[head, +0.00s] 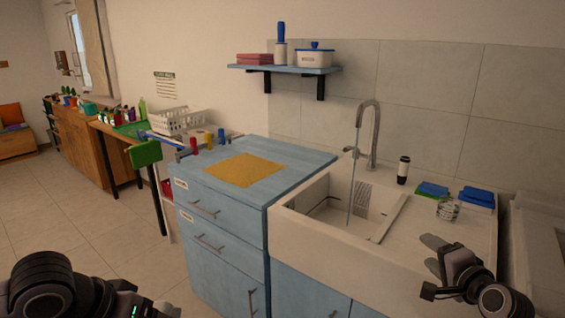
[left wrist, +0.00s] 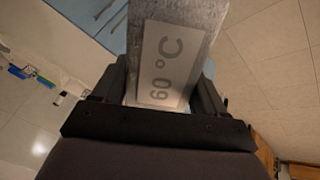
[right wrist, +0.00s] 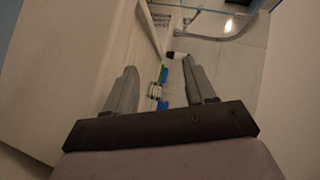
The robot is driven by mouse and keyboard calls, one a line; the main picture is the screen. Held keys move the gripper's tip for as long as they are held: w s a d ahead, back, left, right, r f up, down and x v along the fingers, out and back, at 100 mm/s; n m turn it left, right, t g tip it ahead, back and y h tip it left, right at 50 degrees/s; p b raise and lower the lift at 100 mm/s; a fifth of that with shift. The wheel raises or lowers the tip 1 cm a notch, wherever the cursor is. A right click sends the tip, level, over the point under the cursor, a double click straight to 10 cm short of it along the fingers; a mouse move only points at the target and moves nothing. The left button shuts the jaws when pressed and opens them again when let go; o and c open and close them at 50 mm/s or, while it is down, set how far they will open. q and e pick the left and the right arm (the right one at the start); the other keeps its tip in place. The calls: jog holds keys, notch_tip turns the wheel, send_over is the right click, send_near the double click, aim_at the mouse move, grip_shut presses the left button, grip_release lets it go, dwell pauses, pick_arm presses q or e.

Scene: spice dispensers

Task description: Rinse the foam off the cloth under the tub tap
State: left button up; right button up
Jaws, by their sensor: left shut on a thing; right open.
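The white tub (head: 290,222) has a curved metal tap (head: 374,130), and a thin stream of water (head: 350,190) seems to fall from it. A flat yellow-orange square (head: 245,170), perhaps a cloth, lies on the blue cabinet; I see no foam on it. My left gripper (left wrist: 160,88) is shut on a grey piece (left wrist: 208,14) labelled "60 °C"; its whole shape is cut off. In the head view only the left arm shows, at bottom left. My right gripper (head: 433,254) is open and empty in front of the tub's right side; it also shows in the right wrist view (right wrist: 162,68).
Blue items (head: 478,197), a wire-like ball (head: 447,210) and a dark bottle (head: 403,170) stand on the drainboard. The blue cabinet (head: 225,220) adjoins the tub. Floor at left is clear.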

jog(key=s+a+f+n+g+h, duration=0.1)
jog(key=s+a+f+n+g, duration=0.25)
jog(key=s+f+n, duration=0.65)
jog(key=s+a+f+n, duration=0.2)
jog(key=s+a+f, duration=0.1)
jog(key=s, duration=0.3)
jog(key=s+a+f+n+y, duration=0.1)
jog(key=s+a+f+n, duration=0.1)
jog(key=s+f, duration=0.3)
jog(key=s+a+f+n+g, duration=0.1)
jog(key=s+a+f, duration=0.3)
jog(key=s, duration=0.4)
jog(key=shift+f+n+y, duration=0.3)
jog(key=shift+f+n, duration=0.15)
jog(key=shift+n, duration=0.15)
jog(key=shift+c, duration=1.2)
jog(key=shift+w, duration=0.1)
